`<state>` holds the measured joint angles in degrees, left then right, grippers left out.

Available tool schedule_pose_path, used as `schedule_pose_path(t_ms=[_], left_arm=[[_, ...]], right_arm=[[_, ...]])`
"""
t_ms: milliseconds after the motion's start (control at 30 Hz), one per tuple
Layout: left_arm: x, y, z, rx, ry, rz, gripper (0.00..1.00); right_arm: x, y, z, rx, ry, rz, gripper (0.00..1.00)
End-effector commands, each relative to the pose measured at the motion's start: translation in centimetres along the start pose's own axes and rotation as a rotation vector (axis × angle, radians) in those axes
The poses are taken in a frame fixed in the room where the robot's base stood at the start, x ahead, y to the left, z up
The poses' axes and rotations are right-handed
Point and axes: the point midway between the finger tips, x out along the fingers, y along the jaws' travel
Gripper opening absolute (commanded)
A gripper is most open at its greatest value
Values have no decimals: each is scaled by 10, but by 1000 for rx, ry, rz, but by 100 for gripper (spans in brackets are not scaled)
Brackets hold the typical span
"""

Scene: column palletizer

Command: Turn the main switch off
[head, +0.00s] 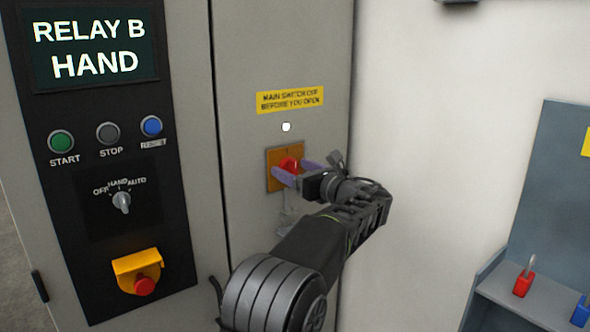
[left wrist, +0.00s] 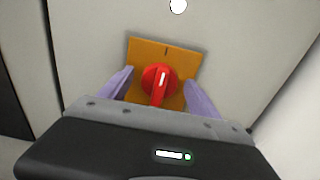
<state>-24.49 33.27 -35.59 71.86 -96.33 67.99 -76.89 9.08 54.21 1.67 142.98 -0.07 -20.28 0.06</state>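The main switch is a red rotary knob (head: 289,163) on a square orange plate (head: 273,181), mounted on the grey cabinet door below a yellow label reading "MAIN SWITCH OFF BEFORE YOU OPEN" (head: 290,99). In the left wrist view the red knob (left wrist: 158,82) shows a white mark near the top, tilted slightly right, and its handle points down toward me. My left gripper (left wrist: 160,92) is open, with one purple finger on each side of the knob and visible gaps between. In the head view the left gripper (head: 297,170) partly covers the plate. My right gripper is not in view.
A control panel at left holds a RELAY B HAND display (head: 92,48), buttons, a selector (head: 121,202) and a red emergency button (head: 144,286). A white lamp (head: 286,127) sits above the switch. Red (head: 523,283) and blue (head: 582,311) padlocks stand on a shelf at right.

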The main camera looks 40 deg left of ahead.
Motion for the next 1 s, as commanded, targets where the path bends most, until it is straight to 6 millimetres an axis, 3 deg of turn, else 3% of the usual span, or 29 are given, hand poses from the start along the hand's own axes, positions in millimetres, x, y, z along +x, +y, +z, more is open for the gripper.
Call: schedule_pose_path(t_ms=[700, 1000], left_arm=[[0, 0, 0, 0, 0, 0, 13], [0, 0, -1, -18, 0, 0, 12]], right_arm=[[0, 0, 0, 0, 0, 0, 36], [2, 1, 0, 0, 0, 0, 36]])
